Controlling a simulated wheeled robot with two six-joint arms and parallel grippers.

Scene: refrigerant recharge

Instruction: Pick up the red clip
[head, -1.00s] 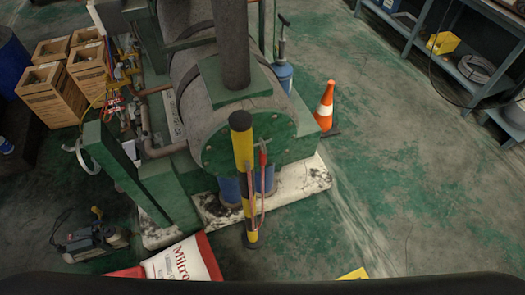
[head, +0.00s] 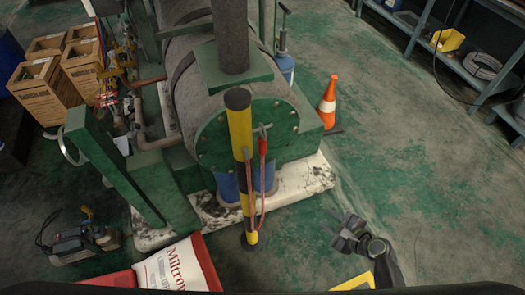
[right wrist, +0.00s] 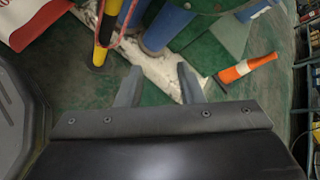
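The red clip (head: 263,145) hangs near the top of a yellow and black post (head: 240,130) in the head view, in front of the green end of a large tank. A thin reddish cord (head: 264,195) loops down from it along the post. My right gripper (head: 341,229) is low at the right of the post, well apart from the clip. In the right wrist view its two fingers (right wrist: 158,78) are spread with nothing between them. That view shows the lower post (right wrist: 104,35) and part of the cord, but I cannot make out the clip there. My left gripper is not in view.
The tank (head: 185,85) stands on a stained white base (head: 310,180). An orange cone (head: 327,103) stands right of it. A red and white sack (head: 178,268) lies at the front, with a yellow object (head: 355,283) near my right arm. Open floor lies to the right.

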